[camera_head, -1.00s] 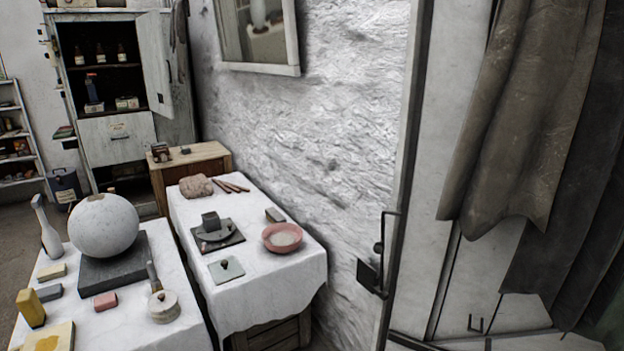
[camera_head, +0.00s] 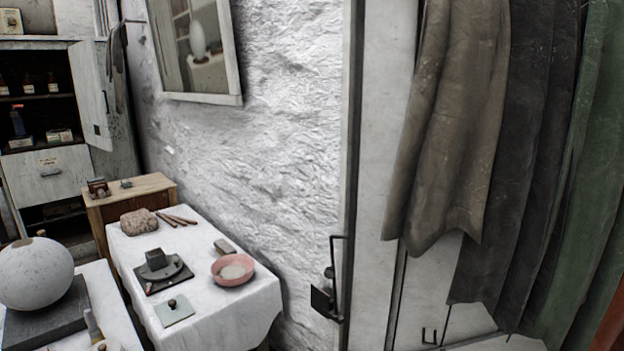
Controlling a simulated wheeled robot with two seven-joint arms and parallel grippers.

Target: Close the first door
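A tall white panel (camera_head: 377,195) with a dark edge stands right of the plaster wall, partly covered by hanging cloth. A black bracket-like handle and latch (camera_head: 328,292) sits near its left edge. At the far left, a white cabinet (camera_head: 40,178) has an upper door (camera_head: 90,95) standing open, with dark shelves of bottles and boxes exposed. I cannot tell which of these is the first door. Neither of my grippers is in view.
Brown, dark and green cloths (camera_head: 450,130) hang at the right. A white-draped table (camera_head: 225,315) holds a pink bowl (camera_head: 233,270) and tools. A plaster sphere (camera_head: 35,272) rests on a dark slab at lower left. A small wooden cabinet (camera_head: 135,195) stands behind.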

